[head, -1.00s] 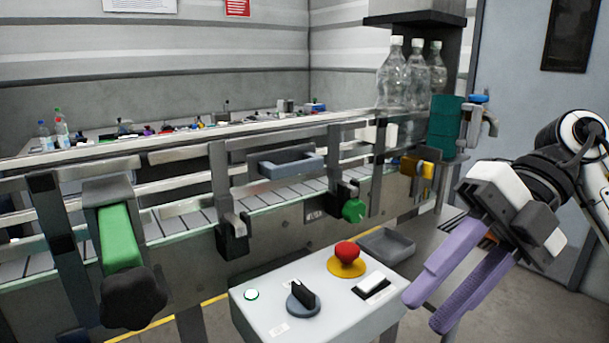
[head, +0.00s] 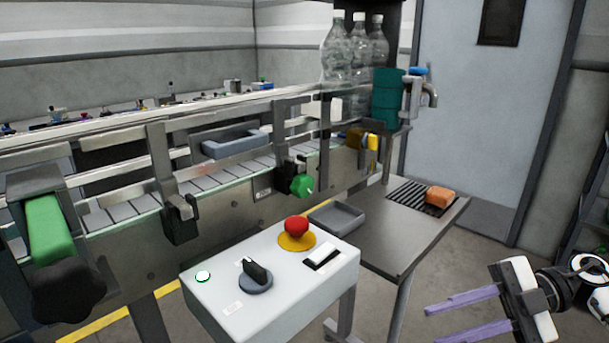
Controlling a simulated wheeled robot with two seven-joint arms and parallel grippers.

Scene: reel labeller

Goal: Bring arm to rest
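My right gripper (head: 468,318) shows at the lower right of the head view. Its two long purple fingers point left and stand well apart with nothing between them. It hangs over the floor, to the right of the control box and in front of the metal side table. My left gripper and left arm are not in the head view.
The control box (head: 213,310) has a red button (head: 296,226) and a black knob (head: 256,270). The conveyor (head: 225,200) runs along the left.

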